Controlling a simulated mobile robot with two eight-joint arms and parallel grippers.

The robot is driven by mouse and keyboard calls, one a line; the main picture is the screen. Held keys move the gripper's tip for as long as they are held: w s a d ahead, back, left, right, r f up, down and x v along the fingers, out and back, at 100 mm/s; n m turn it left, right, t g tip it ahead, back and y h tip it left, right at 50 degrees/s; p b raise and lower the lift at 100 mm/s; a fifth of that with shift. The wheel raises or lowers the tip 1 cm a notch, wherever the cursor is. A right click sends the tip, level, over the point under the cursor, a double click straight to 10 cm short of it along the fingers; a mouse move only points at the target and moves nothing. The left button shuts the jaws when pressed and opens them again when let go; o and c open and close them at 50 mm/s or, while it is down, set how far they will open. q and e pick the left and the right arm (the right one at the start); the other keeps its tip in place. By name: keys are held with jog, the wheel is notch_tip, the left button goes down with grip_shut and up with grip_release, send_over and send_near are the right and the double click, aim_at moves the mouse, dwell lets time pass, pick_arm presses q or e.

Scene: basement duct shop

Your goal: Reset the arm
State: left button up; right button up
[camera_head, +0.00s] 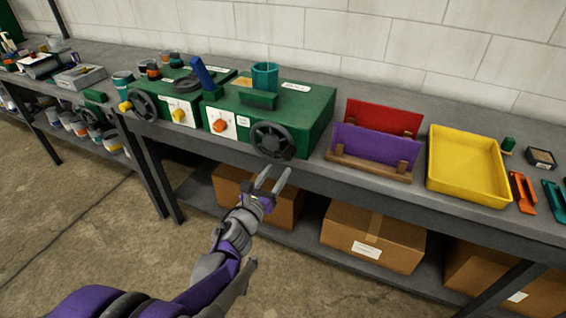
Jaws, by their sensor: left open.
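My left arm reaches in from the bottom left, purple and grey. My left gripper (272,180) is open, with its two fingers apart and nothing between them. It is in front of the bench's front edge, below the black handwheel of the right green machine (312,125). My right gripper is not in view.
The grey workbench (300,164) carries another green machine (163,96), a red and purple rack (375,146), a yellow tray (466,160) and orange and teal tools at right. Cardboard boxes (340,235) fill the lower shelf. The concrete floor in front is clear.

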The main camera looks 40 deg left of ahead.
pick_arm(q)
jog(key=shift+v, duration=1.15)
jog(key=s+d+f+n+g+h+p, duration=0.1)
jog(key=s+d+n+g+p, duration=0.3)
jog(key=n, duration=1.1)
jog(key=s+d+f+n+g+h+p, duration=0.1)
jog(key=s+d+n+g+h+p, duration=0.2)
jog(key=s+d+n+g+p, duration=0.2)
jog(key=s+d+n+g, duration=0.3)
jog(key=s+d+n, duration=0.4)
jog(key=d+n, duration=0.4)
jog(key=shift+f, duration=0.4)
jog(key=shift+d, duration=0.1)
